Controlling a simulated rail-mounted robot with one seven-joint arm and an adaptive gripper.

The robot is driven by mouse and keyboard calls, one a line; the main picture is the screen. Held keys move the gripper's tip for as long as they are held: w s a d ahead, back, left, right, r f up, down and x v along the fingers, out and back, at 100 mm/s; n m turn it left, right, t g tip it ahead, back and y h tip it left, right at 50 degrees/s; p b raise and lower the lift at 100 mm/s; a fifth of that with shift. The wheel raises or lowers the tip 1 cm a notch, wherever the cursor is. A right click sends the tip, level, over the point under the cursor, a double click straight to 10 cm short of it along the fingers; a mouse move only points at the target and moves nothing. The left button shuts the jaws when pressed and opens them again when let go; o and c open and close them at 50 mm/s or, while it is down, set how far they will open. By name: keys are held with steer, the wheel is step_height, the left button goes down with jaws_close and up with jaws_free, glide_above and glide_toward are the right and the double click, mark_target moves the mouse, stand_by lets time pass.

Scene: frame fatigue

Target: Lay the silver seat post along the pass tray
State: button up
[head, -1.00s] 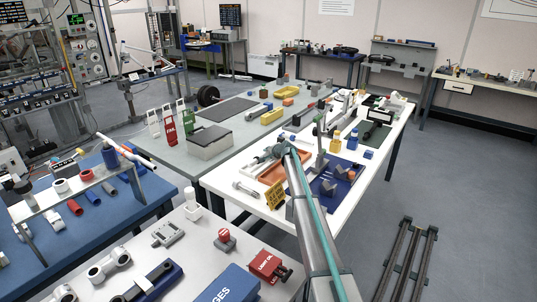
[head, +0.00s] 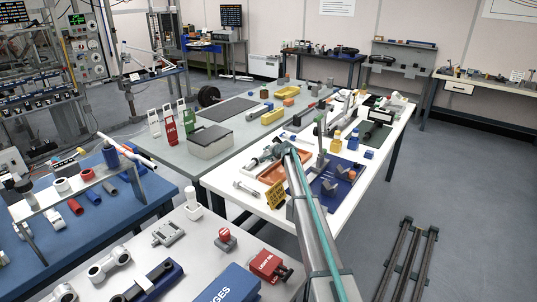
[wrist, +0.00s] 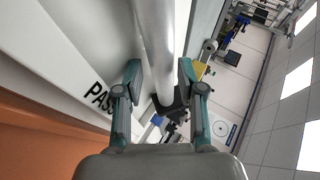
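In the wrist view, the silver seat post (wrist: 154,40) runs between the two teal fingers of my gripper (wrist: 160,72). The fingers flank it closely, but whether both press on it is unclear. The word PASS shows on a pale surface (wrist: 75,72) to the left of the post, beside an orange surface (wrist: 35,145). In the head view, my gripper (head: 258,160) is over the orange tray (head: 292,176) on the white table, partly hidden by my arm. I cannot make out the post clearly there.
A blue mat (head: 322,201) with grey V-shaped blocks (head: 343,172) lies right of the orange tray. A grey table (head: 185,168) adjoins on the left.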

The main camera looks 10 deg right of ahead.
steer(key=shift+s+d+f, duration=0.15)
steer(key=shift+s+f, duration=0.15)
steer(key=shift+f, duration=0.15)
steer(key=shift+r, duration=0.1)
